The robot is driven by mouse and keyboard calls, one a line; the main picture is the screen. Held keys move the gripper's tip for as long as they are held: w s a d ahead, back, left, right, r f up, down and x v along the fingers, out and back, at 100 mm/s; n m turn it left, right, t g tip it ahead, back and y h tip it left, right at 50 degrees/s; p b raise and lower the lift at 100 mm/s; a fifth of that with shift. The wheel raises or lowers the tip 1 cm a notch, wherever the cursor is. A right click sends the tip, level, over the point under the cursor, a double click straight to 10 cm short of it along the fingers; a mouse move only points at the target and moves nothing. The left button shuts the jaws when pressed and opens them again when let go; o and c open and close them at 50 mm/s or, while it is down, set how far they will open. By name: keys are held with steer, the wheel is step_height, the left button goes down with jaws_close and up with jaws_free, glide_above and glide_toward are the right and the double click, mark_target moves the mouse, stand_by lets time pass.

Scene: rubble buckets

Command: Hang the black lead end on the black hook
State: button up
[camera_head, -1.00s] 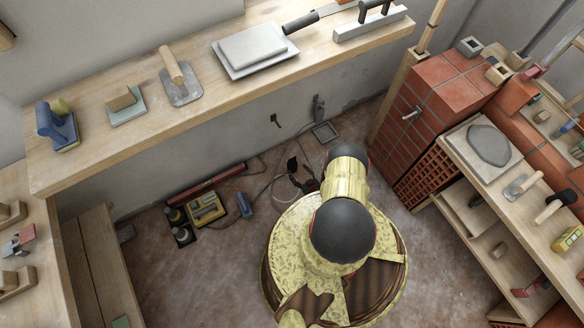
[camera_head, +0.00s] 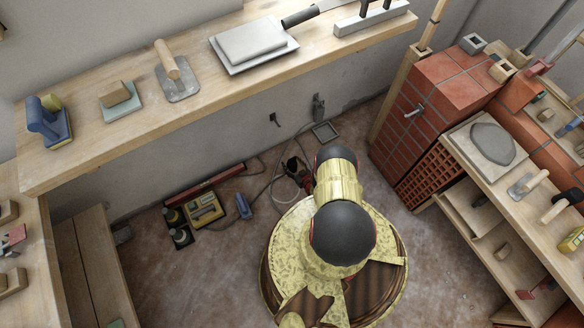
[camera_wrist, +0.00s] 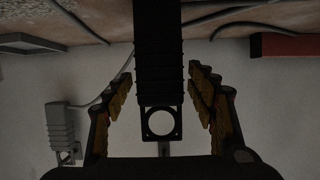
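The black lead end (camera_wrist: 159,72) is upright in the middle of the wrist view, with a square, ringed tip at its lower end in the picture. In the head view my gripper (camera_head: 298,170) is mostly hidden behind my arm. The black hook (camera_head: 275,119) is on the wall below the shelf, with nothing seen hanging on it. In the wrist view a small part behind the ring may be the hook; I cannot tell for sure.
A grey lead end (camera_head: 318,106) hangs on the wall right of the hook; it also shows in the wrist view (camera_wrist: 62,126). The wooden shelf (camera_head: 215,98) juts out above. A red level (camera_head: 205,184) and a yellow tool tray (camera_head: 206,211) lie on the floor. Bricks (camera_head: 425,110) stand right.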

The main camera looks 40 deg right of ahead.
steer(key=c, duration=1.2)
